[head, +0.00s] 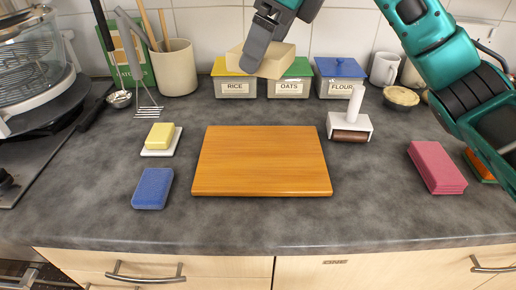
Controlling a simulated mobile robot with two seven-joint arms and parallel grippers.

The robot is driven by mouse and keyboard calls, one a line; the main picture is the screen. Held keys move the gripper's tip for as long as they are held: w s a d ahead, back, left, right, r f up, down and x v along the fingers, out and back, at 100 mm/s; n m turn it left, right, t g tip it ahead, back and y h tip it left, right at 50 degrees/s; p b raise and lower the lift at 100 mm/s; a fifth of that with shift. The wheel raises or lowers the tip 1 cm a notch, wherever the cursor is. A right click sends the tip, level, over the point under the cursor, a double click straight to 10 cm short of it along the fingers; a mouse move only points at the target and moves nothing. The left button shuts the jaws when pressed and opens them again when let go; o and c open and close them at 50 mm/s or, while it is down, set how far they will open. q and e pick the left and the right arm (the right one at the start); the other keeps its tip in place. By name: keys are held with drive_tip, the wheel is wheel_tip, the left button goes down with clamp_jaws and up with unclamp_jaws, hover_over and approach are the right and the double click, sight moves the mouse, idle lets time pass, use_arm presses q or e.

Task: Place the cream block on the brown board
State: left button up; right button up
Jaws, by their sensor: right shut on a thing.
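The cream block (274,64) is held up in front of the storage tins, above and behind the board. My right gripper (257,58) comes down from the top and is shut on the cream block. The brown board (262,160) lies flat in the middle of the grey counter, and its top is bare. The block is apart from the board. My left gripper is not in view.
A blue sponge (153,188) and a yellow block on a white dish (161,152) lie left of the board. A white-handled roller (350,125) stands to its right. Pink cloths (437,167) lie far right. Tins labelled rice (235,88), oats and flour line the back.

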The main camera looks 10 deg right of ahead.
wheel_tip(320, 180, down, 19)
drive_tip(key=shift+f+b, duration=0.1)
drive_tip(key=shift+b, duration=0.55)
drive_tip(key=shift+c, duration=0.7)
drive_tip(key=o, duration=1.2)
drive_tip(key=shift+c, duration=0.2)
drive_tip(key=v, duration=1.2)
drive_tip(key=shift+p, duration=0.35)
